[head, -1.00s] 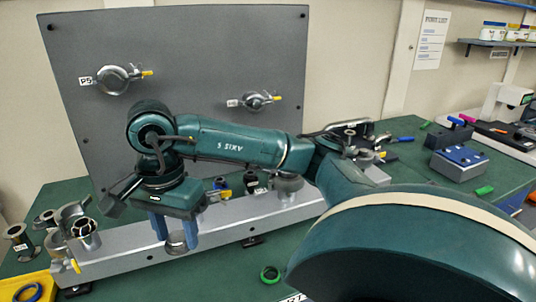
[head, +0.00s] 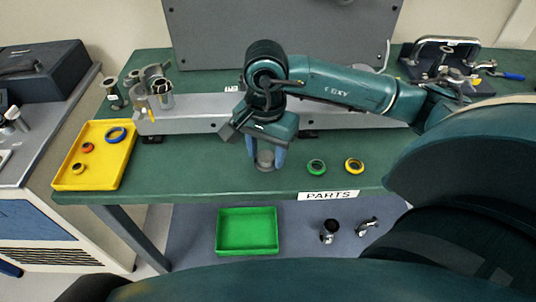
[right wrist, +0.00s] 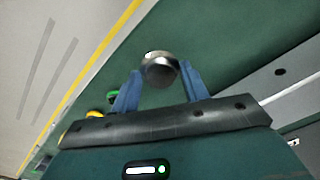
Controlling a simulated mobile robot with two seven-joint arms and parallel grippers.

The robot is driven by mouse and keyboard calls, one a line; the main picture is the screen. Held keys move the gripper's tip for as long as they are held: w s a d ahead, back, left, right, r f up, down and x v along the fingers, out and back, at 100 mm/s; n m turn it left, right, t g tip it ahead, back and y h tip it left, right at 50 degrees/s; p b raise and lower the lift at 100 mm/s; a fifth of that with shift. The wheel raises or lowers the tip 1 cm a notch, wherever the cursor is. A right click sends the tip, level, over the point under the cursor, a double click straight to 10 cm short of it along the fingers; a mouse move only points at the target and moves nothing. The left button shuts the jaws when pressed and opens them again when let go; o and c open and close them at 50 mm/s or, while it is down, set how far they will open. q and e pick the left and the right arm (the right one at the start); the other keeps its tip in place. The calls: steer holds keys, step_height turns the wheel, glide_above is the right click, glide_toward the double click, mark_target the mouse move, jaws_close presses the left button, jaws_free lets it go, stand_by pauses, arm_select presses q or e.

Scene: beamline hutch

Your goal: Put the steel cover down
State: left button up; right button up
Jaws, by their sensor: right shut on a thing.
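The steel cover (head: 265,160) is a small round grey metal piece. My right gripper (head: 266,158) is shut on it, with blue fingers on either side, over the green table in front of the long metal rail. In the right wrist view the cover (right wrist: 160,68) shows as a shiny round end between the two blue fingertips (right wrist: 158,78). From these views I cannot tell whether the cover touches the table. My left gripper is not in view.
A yellow tray (head: 68,175) with rings is at the table's left. A green ring (head: 316,167) and a yellow ring (head: 354,165) lie right of the gripper, near the PARTS label (head: 329,196). A green tray (head: 247,250) lies below the table. The table front left of the gripper is clear.

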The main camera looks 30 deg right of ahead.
mark_target(266, 156)
steer(key=shift+f, duration=1.6)
steer(key=o, duration=1)
step_height(266, 156, up, 12)
steer(key=shift+r+b, duration=0.15)
steer(key=shift+b, duration=0.2)
